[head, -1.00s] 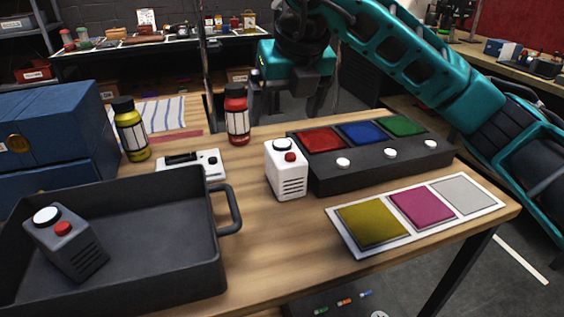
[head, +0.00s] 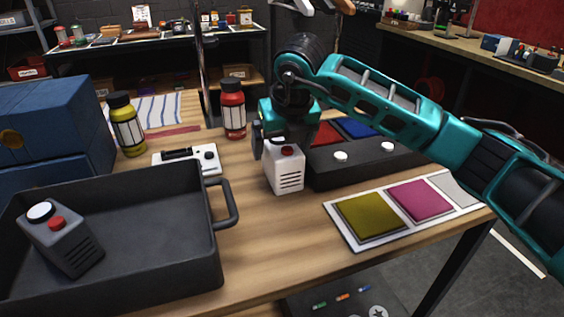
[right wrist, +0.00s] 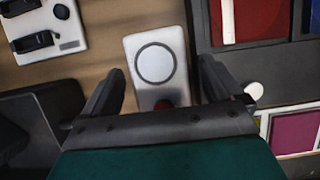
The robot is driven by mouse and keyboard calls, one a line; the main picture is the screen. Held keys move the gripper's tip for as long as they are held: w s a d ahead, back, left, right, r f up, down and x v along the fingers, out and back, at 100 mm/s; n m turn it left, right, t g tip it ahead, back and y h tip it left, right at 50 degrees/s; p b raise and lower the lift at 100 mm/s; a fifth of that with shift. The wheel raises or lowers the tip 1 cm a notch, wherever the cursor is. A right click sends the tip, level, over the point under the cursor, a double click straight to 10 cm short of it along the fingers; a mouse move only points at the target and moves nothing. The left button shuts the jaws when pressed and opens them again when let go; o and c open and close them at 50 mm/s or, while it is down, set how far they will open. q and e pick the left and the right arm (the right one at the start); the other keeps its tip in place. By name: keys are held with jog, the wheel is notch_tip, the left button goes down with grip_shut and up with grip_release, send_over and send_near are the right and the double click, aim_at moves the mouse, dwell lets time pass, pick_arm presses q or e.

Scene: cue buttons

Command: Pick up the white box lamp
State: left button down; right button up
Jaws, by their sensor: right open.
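The white box lamp (head: 285,172) stands upright on the wooden table, left of the black button panel. It has a red button on top and dark slots on its front. My right gripper (head: 280,142) is at the lamp's top from behind, partly hidden by it. In the right wrist view the lamp (right wrist: 158,62) lies between the two open fingers of the gripper (right wrist: 162,92), with clear gaps on both sides. A round ring shows on the lamp's top. My left gripper is not in view.
The black button panel (head: 365,164) is close on the lamp's right. A dark tray (head: 150,255) holds a grey box lamp (head: 62,240). A white device (head: 188,160), a red bottle (head: 233,108) and a yellow bottle (head: 127,125) stand behind. A colour card (head: 340,232) lies in front right.

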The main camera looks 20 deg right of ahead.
jog(key=shift+w+f, duration=0.1)
jog(key=shift+f, duration=0.15)
jog(key=shift+c, duration=0.4)
jog(key=shift+r, duration=0.1)
jog(key=c, duration=1.4)
